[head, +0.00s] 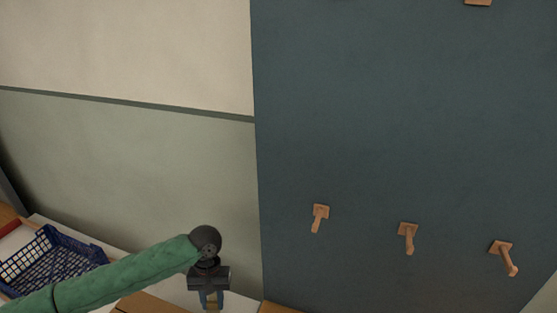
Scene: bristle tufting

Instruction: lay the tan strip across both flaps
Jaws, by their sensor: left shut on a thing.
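My left gripper (211,300) is at the bottom edge of the head view, left of centre, pointing down. The two flaps are not in view. My right gripper is not in view.
A blue mesh crate (62,247) stands at the lower left on a pale surface. A dark panel (400,120) fills the right side, with several wooden pegs, one of them here (408,238). A pale green and cream wall (130,150) is behind my left arm.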

